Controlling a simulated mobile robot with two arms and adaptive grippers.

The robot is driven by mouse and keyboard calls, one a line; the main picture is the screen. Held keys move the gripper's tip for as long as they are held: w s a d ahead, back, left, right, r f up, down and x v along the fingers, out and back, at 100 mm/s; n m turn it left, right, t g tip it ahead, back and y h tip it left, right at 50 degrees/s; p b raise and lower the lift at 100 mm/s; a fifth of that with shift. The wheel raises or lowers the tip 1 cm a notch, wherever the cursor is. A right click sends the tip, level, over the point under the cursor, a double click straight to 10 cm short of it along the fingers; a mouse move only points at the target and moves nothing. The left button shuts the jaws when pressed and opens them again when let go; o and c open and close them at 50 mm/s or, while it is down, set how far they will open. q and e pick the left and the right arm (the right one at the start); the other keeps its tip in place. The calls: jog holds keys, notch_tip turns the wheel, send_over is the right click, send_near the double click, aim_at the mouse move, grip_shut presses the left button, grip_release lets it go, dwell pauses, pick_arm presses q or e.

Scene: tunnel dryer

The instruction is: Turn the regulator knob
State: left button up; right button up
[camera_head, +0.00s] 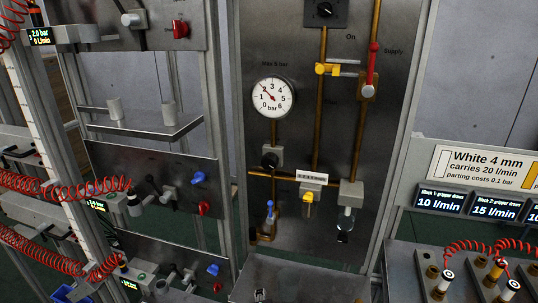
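A black round knob (269,160) on a grey fitting sits on the brown pipe just below the pressure gauge (272,98) on the central metal panel; it looks like the regulator knob. The gauge has a white dial marked 0 to 6 bar under the words "Max 5 bar", and its red needle points to the upper left of the dial, near 2. Neither of my grippers shows in the head view, and nothing touches the knob.
A red supply lever (372,62), a yellow valve (328,69), a yellow-handled fitting (310,193) and a clear-bowled unit (346,221) crowd the panel. A metal shelf (300,280) juts out below. Red coiled hoses (62,184) hang left. A white sign (486,168) and displays stand right.

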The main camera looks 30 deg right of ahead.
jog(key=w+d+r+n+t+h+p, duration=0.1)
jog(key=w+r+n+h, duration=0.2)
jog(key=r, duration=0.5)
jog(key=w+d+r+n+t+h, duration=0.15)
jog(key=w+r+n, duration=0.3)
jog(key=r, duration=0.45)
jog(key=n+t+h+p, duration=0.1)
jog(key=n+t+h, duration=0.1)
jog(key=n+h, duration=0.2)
send_near(268, 165)
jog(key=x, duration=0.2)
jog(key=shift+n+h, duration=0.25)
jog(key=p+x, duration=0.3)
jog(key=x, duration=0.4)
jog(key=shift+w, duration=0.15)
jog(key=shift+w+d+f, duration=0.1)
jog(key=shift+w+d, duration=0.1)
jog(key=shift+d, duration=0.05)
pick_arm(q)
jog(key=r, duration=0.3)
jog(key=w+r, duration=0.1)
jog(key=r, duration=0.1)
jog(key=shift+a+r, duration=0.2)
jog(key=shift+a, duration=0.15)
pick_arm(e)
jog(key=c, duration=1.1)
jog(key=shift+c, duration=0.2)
